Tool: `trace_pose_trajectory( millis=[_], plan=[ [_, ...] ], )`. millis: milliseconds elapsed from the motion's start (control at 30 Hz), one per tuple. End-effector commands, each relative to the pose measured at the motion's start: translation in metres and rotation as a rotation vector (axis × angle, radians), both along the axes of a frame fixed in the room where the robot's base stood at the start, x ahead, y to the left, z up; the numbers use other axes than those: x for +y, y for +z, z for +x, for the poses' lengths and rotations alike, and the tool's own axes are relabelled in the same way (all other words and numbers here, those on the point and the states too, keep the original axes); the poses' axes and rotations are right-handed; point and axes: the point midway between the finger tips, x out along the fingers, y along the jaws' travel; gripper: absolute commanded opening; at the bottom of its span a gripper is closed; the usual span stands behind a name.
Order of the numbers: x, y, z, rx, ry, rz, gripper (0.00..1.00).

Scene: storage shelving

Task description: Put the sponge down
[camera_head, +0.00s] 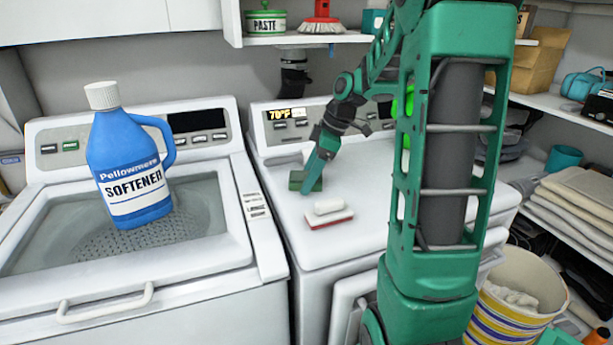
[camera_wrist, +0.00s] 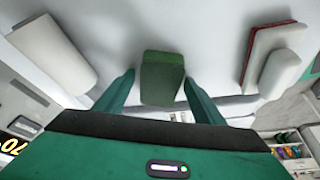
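The sponge is a dark green block (camera_head: 298,181) on the white top of the right-hand machine (camera_head: 375,225). In the wrist view the sponge (camera_wrist: 162,80) lies between the two fingers of my gripper (camera_wrist: 159,76). A narrow gap shows between the left finger and the sponge, and the right fingertip is very close to its edge. My gripper (camera_head: 315,172) is open and low over the machine top, at the sponge. In the head view the fingers partly cover the sponge.
A red-and-white brush (camera_head: 328,213) lies just in front of the sponge. A white rounded object (camera_wrist: 52,50) is on the other side in the wrist view. A blue softener bottle (camera_head: 128,165) stands on the left machine. A striped bin (camera_head: 510,310) is at the right.

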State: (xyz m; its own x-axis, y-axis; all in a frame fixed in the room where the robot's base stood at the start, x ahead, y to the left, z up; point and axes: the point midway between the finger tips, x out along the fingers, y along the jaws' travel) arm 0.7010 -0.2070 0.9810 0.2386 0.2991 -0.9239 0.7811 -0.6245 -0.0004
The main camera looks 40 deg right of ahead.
Motion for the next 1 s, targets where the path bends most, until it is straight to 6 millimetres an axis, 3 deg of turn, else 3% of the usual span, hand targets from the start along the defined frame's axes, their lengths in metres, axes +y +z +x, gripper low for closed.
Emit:
trace_pose_trajectory(
  millis=[367, 800, 1000],
  plan=[
    [-0.002, 0.011, -0.002, -0.002, 0.001, 0.000, 0.63],
    [-0.027, 0.087, -0.021, -0.001, 0.001, -0.002, 0.63],
    [-0.033, 0.107, -0.027, 0.000, 0.001, 0.000, 0.63]
  ],
)
